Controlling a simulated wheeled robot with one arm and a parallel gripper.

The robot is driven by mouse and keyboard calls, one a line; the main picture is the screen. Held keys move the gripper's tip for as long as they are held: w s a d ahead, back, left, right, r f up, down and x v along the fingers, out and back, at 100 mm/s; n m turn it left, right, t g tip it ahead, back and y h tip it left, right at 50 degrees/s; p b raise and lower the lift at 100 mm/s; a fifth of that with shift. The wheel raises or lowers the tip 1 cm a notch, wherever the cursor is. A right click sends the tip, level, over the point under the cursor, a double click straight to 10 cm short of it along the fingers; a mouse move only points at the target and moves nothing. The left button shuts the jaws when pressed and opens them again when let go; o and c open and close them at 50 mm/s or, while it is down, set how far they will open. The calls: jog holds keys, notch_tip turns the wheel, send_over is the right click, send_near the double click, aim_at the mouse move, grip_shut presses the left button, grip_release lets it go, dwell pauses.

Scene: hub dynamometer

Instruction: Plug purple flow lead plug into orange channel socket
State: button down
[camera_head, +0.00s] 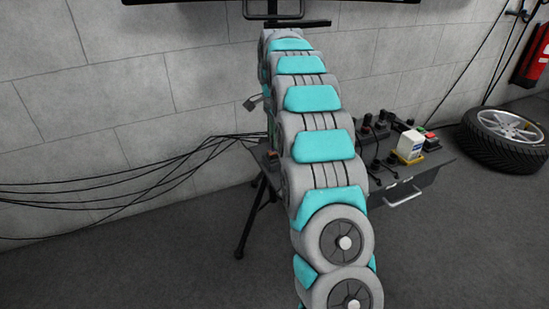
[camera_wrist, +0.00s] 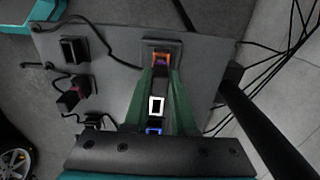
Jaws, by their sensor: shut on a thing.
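In the wrist view the orange channel socket (camera_wrist: 162,54) is a dark block with an orange opening on the grey panel. My gripper (camera_wrist: 160,72) has two green fingers, nearly together, with their tips at this socket. A small purple patch, which looks like the purple flow lead plug (camera_wrist: 161,64), shows between the tips against the orange. The fingers hide most of it, and I cannot tell how deep it sits. In the head view my own arm hides the gripper and the plug.
Left of the fingers stand a black socket block (camera_wrist: 74,50) and a pink-purple connector (camera_wrist: 69,99) with a black cable. A white-framed dark square (camera_wrist: 156,106) and a blue part (camera_wrist: 153,130) show between the fingers. A white box (camera_head: 410,145) stands on the bench (camera_head: 430,175). Cables (camera_head: 130,180) run left.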

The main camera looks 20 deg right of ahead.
jog(key=c, duration=0.7)
grip_release()
jog(key=shift+o, duration=0.2)
notch_tip(320, 180, up, 7)
jog(key=shift+r, duration=0.4)
